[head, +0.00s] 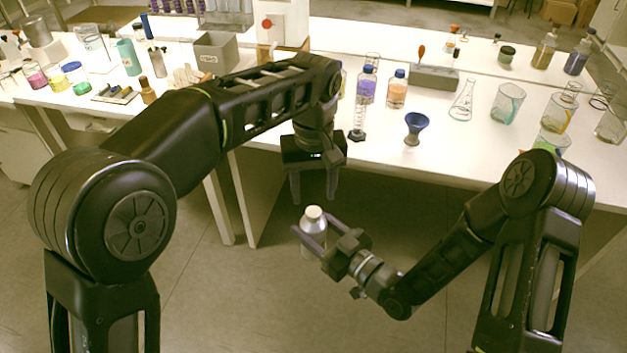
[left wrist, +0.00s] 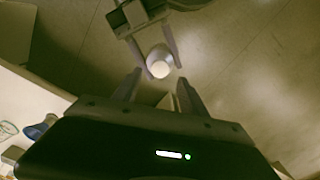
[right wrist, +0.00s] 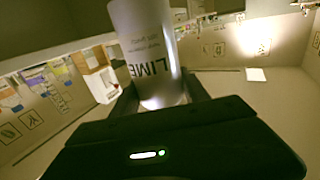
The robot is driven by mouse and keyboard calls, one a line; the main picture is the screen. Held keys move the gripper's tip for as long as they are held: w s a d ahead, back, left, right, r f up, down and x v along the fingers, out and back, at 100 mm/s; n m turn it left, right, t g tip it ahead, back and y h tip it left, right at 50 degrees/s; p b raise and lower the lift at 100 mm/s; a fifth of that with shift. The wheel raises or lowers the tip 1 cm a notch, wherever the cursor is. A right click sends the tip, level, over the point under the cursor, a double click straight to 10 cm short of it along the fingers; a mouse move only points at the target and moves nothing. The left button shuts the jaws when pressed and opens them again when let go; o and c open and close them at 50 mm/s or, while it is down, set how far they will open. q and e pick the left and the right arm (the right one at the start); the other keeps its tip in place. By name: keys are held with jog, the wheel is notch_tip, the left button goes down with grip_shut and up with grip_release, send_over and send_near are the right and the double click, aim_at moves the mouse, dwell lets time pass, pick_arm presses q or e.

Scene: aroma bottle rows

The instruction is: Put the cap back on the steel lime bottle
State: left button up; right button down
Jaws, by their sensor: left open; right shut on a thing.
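The steel lime bottle (head: 312,240) is held upright in front of the table by my right gripper (head: 314,226), shut around its body. A pale round top (head: 313,212), which looks like a cap, sits on the bottle; the left wrist view shows this top (left wrist: 160,68) from above. Whether it is fully seated cannot be told. My left gripper (head: 313,198) is open and empty, pointing down just above the bottle, its fingers apart from it.
The white table (head: 385,150) lies behind my grippers. A blue funnel-shaped piece (head: 416,124), a graduated cylinder (head: 358,125), a purple bottle (head: 366,86) and an orange bottle (head: 397,92) stand near its front, with several glass beakers at right. Open floor lies below the bottle.

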aim_at(313, 211)
pick_arm(q)
jog(key=shift+f, duration=2.8)
grip_shut()
